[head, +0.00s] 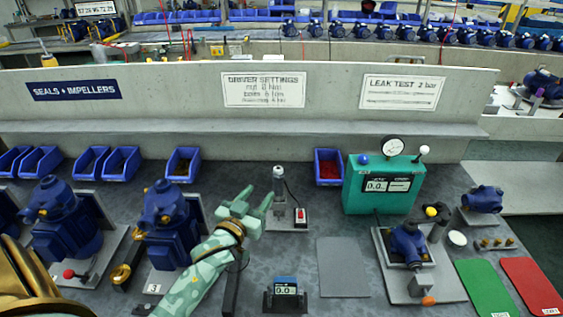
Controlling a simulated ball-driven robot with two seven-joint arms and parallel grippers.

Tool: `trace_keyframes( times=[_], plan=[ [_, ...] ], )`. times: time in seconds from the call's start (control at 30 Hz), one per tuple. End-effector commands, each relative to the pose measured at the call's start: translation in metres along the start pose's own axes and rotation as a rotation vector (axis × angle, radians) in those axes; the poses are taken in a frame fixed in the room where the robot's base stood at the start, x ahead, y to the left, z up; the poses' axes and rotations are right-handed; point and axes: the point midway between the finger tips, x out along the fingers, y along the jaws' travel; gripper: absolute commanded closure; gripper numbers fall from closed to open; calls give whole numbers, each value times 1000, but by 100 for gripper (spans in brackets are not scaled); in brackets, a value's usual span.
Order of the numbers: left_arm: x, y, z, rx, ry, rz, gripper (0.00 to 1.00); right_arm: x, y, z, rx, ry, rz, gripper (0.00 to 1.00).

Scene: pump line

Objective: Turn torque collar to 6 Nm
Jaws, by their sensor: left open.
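My left gripper (257,196), with pale green fingers on a mottled green arm, is raised over the middle of the grey bench. Its fingers are apart with nothing visible between them. I cannot tell whether the fingers touch the tool. A small blue display unit (286,290) in front reads about 0.0. My right gripper is not in view.
A red switch box (301,217) sits beside the tool. Blue pumps (168,224) stand left of the arm. A teal tester (380,186) with a gauge and a fixture-mounted pump (408,245) are at right. A bare grey mat (342,267) lies between. A driver settings sign (263,90) hangs behind.

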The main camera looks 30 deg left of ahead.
Motion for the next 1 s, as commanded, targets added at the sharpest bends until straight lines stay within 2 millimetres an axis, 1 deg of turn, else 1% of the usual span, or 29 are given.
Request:
trace_keyframes(
  times=[0.17,0.3,0.4,0.5,0.6,0.7,0.8,1.0],
  plan=[
    [42,0,3,4,1,0,53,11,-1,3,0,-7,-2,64],
    [79,0,4,5,-1,-1,53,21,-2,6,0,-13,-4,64],
    [103,0,4,5,-2,-1,53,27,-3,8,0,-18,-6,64],
    [122,-1,4,6,-3,-2,53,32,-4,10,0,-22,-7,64],
    [136,0,5,6,-4,-1,53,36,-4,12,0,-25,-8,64],
    [145,0,4,5,-4,-1,53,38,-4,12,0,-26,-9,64],
    [148,0,2,4,-4,-2,53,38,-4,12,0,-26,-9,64],
    [149,0,2,5,-4,-2,53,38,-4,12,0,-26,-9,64]
  ],
)
